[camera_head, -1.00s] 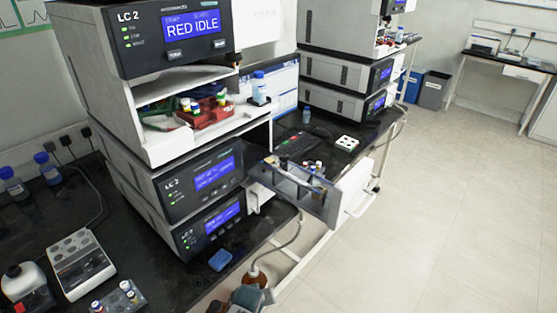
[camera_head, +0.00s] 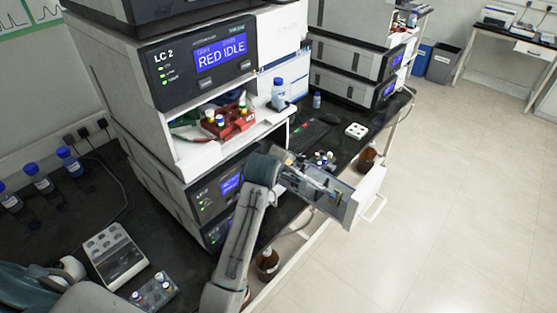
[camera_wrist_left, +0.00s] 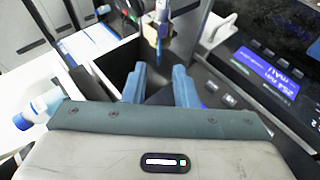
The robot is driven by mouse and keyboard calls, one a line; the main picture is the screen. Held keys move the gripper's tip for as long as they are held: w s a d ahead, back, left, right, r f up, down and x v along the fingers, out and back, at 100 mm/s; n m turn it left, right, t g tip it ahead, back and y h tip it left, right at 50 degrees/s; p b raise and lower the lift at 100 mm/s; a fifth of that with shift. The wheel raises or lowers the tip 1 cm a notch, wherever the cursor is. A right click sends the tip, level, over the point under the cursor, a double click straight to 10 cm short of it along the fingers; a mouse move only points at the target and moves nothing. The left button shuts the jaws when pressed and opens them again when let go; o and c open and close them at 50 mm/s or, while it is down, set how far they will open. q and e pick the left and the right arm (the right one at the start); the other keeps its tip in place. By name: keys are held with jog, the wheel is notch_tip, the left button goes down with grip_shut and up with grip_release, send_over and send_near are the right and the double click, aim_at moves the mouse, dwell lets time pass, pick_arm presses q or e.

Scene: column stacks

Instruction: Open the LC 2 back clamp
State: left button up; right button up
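The LC 2 stack (camera_head: 215,60) reads RED IDLE on its upper display. From its lower part a column compartment (camera_head: 340,205) stands open to the right, with small fittings inside. My left gripper (camera_wrist_left: 160,88) is at this compartment. In the left wrist view its two blue fingers are apart with nothing between them. Beyond the fingertips is a thin blue column (camera_wrist_left: 163,35) with a tan piece (camera_wrist_left: 150,30) beside it, perhaps a clamp. I cannot tell if it is the back clamp or whether it is open. My right gripper is not in view.
Several blue-capped bottles (camera_head: 38,178) and a tray (camera_head: 112,255) are on the left bench. A brown bottle (camera_head: 267,262) stands low, near my forearm. The floor at right is clear.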

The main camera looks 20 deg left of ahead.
pick_arm(q)
jog(key=shift+p+x, duration=0.6)
jog(key=shift+x, duration=1.9)
jog(key=shift+d, duration=0.1)
jog(key=shift+w, duration=0.1)
grip_shut()
